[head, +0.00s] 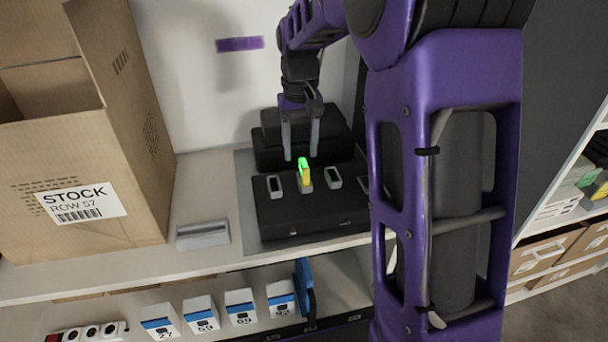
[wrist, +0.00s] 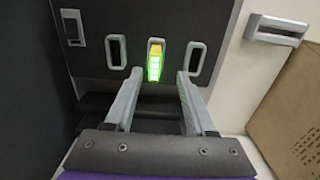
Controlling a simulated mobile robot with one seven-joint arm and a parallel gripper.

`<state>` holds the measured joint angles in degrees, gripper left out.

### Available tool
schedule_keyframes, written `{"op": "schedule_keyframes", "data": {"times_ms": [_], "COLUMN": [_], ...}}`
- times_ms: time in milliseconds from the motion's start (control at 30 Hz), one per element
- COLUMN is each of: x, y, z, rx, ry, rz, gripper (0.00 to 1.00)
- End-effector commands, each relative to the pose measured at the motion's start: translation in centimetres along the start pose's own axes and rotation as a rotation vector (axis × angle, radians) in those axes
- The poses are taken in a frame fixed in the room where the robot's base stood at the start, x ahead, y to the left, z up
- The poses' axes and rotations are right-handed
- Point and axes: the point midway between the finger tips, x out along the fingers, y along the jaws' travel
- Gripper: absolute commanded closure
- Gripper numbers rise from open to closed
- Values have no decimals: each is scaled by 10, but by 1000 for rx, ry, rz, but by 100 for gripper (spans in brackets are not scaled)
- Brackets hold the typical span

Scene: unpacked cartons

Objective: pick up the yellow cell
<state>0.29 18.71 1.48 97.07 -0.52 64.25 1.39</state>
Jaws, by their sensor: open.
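The yellow cell (head: 305,175), with a glowing green part, stands upright in the middle slot of a black dock (head: 310,216) on the shelf. In the wrist view the yellow cell (wrist: 155,62) sits in its grey-rimmed slot, just beyond the fingertips and between their lines. My gripper (head: 301,158) is open and empty, its two fingers pointing down just above and behind the cell. In the wrist view my gripper (wrist: 161,74) shows both fingers apart, not touching the cell. The slots on either side of the cell look empty.
A large open carton (head: 75,170) labelled STOCK stands at the left. A grey bracket-like piece (head: 202,235) lies on the shelf left of the dock. Several white-and-blue boxes (head: 200,315) and a power strip (head: 88,332) are on the lower shelf. Black stepped housing rises behind the dock.

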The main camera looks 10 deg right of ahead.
Motion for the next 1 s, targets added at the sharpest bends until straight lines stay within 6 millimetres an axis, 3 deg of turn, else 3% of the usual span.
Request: {"op": "schedule_keyframes", "data": {"times_ms": [167,433,767,1000], "x": [12,50,56,56], "y": [2,8,8,8], "z": [0,0,0,0], "rx": [0,0,0,0], "ry": [-1,-3,1,1], "rz": [0,0,0,0], "gripper": [45,45,45,88]}}
